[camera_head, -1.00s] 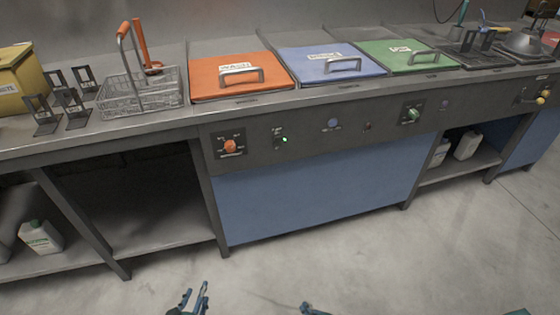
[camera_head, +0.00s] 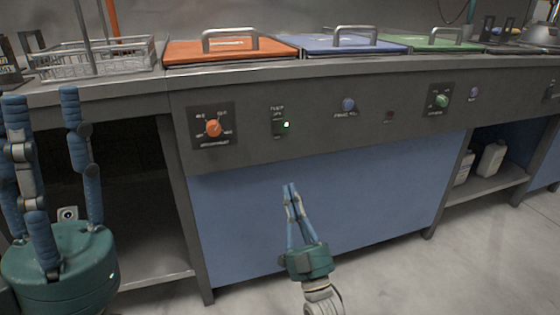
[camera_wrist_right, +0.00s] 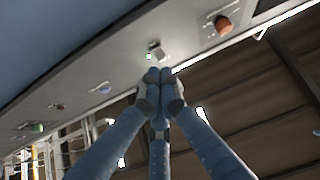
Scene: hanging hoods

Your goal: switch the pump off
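The pump switch (camera_head: 278,127) is a small dark switch on the grey front panel, with a lit green lamp (camera_head: 286,124) beside it. In the right wrist view the switch (camera_wrist_right: 156,48) sticks out just beyond my fingertips, and the green lamp (camera_wrist_right: 148,57) is lit. My right gripper (camera_head: 289,187) has its fingers together with nothing between them. In the head view it is in front of the blue panel, lower than the switch. My left gripper (camera_head: 41,94) has its fingers spread and empty, at the left by the bench edge.
An orange knob (camera_head: 213,128) is left of the switch. A blue button (camera_head: 348,105), a dark red button (camera_head: 390,116) and a green knob (camera_head: 441,101) are to its right. A wire basket (camera_head: 90,62) and lidded tanks stand on the bench above.

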